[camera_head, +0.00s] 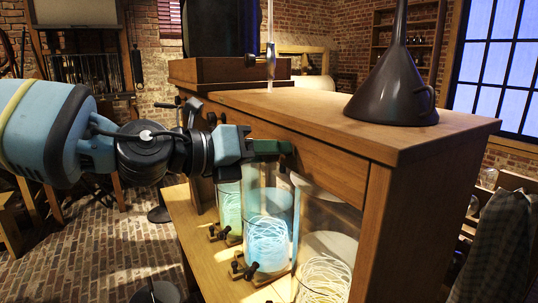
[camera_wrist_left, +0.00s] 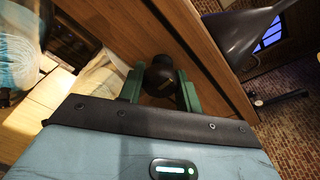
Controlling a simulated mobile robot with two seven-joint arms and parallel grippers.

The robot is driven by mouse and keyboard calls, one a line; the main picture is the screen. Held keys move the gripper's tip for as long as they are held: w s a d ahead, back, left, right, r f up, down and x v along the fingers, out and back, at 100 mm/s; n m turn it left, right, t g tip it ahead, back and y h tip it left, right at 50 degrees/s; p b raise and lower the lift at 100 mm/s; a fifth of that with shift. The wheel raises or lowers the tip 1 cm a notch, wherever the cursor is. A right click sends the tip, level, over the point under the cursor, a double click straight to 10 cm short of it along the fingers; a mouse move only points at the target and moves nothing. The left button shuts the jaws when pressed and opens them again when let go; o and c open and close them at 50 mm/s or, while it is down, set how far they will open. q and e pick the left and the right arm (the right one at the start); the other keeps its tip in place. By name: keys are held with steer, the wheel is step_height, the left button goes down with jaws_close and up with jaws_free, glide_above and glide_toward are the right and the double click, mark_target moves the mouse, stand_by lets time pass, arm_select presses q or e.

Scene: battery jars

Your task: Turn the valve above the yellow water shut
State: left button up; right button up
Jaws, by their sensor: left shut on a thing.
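My left gripper (camera_head: 284,149) reaches in from the left to the front of the wooden cabinet, above the jars. In the left wrist view its two green fingers (camera_wrist_left: 160,88) are shut on a black valve knob (camera_wrist_left: 161,73) on the wooden front. In the head view the gripper hides this knob. Below stand three glass jars: a greenish one (camera_head: 230,208), a pale blue one (camera_head: 267,222) and a pale, nearly clear one (camera_head: 325,243) at the right. No jar looks plainly yellow, and I cannot tell which jar this valve serves. My right gripper is not in view.
A dark funnel (camera_head: 392,85) stands on the cabinet top (camera_head: 285,106). Small black taps (camera_head: 244,268) stick out low in front of the jars, above a wooden ledge (camera_head: 193,236). Brick floor lies open at the left.

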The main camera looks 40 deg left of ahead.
arm_select(q)
steer(key=shift+a+r+m+y, duration=0.1)
steer(key=shift+r+m+y, duration=0.15)
steer(key=shift+m, duration=0.25)
steer(key=o, duration=0.7)
steer(key=shift+w, duration=0.1)
steer(key=shift+f, duration=0.15)
